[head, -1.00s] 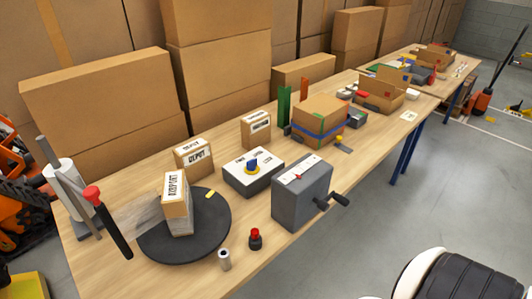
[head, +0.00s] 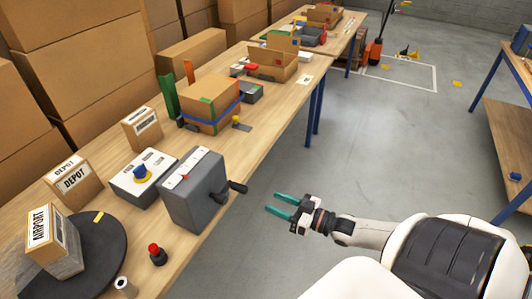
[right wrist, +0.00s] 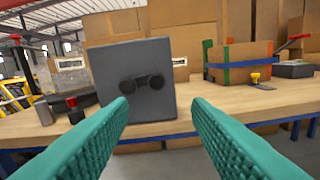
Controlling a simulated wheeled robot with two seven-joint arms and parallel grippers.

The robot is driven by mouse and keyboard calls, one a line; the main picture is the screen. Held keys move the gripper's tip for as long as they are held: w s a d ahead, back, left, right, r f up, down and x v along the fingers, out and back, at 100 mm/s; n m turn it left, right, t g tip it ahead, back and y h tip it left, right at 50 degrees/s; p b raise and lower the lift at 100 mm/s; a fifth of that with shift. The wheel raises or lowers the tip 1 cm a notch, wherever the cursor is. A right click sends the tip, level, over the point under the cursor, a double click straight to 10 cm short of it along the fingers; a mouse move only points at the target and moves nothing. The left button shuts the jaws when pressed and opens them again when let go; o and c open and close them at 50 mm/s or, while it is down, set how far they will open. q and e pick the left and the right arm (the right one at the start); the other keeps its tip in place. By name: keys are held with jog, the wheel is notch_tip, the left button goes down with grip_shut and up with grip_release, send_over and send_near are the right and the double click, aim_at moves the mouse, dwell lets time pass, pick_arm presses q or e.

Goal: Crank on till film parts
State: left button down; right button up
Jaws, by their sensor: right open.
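A grey crank box (head: 195,190) with a scale and red pointer on top stands near the table's front edge. Its dark crank handle (head: 238,187) sticks out over the edge, and it shows face-on in the right wrist view (right wrist: 142,83). My right gripper (head: 275,205) is open and empty, off the table to the right of the crank and apart from it. A black turntable (head: 105,240) carries a carton labelled AIRPORT (head: 50,240), its lower part wrapped in grey translucent film. My left gripper is out of view.
DEPOT carton (head: 72,181) is behind.

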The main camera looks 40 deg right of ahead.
aim_at(246, 192)
jog(key=x, duration=0.5)
jog(key=shift+a+r, duration=0.25)
jog(key=shift+r, duration=0.15)
jog(key=p+x, duration=0.1)
jog(key=x, duration=0.5)
jog(key=shift+w+f, duration=0.1)
jog(key=shift+w, duration=0.1)
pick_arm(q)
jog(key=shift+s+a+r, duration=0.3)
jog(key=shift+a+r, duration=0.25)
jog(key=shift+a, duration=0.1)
pick_arm(e)
jog(key=shift+w+a, duration=0.15)
jog(key=shift+w, duration=0.15)
jog(key=shift+c, duration=0.3)
